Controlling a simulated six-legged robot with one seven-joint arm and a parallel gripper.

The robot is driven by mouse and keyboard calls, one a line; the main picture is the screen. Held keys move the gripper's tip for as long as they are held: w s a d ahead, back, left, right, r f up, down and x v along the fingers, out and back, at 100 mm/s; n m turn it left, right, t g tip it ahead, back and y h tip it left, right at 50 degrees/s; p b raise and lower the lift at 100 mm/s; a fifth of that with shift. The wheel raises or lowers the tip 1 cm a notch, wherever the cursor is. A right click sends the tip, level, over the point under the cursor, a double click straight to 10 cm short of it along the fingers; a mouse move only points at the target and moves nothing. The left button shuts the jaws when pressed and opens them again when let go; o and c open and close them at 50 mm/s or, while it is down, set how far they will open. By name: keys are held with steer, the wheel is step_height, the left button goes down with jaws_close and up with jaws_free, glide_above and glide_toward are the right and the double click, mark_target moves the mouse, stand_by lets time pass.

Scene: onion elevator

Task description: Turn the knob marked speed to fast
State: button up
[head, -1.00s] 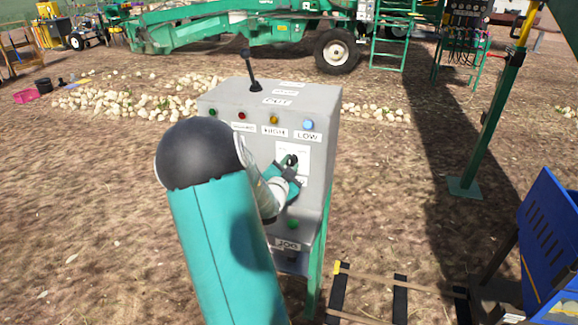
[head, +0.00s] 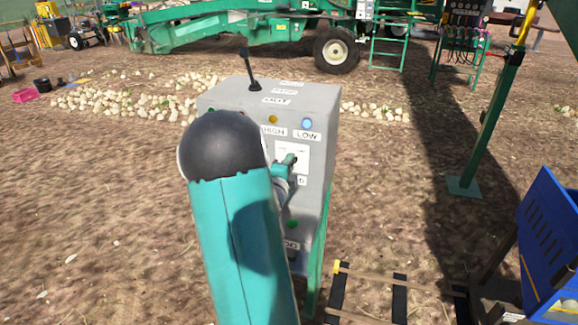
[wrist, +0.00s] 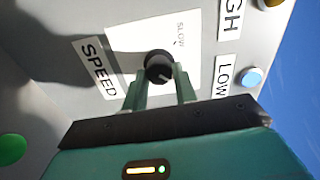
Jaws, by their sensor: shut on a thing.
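The speed knob (wrist: 159,67) is a round black dial on a white plate (wrist: 125,50) on the front of the grey control box (head: 312,105). In the wrist view the plate reads SLOW at one side, and a SPEED label (wrist: 95,67) sits beside it. My gripper (wrist: 160,80) is at the knob with a green finger on either side, shut on it. In the head view my gripper (head: 288,162) is at the white plate, and my arm hides the left part of the panel. The FAST mark cannot be made out.
A black lever (head: 250,68) stands on top of the box. Labels HIGH and LOW sit under a yellow light (head: 273,119) and a blue light (head: 307,123). A green button (head: 293,224) is below the plate. A blue container (head: 550,245) stands at the right.

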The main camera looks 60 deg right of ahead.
steer(key=shift+m, duration=0.3)
steer(key=shift+w, duration=0.1)
steer(key=o, duration=1)
steer(key=shift+a, duration=0.1)
steer(key=a, duration=0.4)
steer(key=s+a, duration=0.1)
steer(key=a, duration=0.4)
steer(key=s+a, duration=0.1)
steer(key=a, duration=0.3)
steer(key=shift+s+a, duration=0.15)
steer(key=shift+a, duration=0.1)
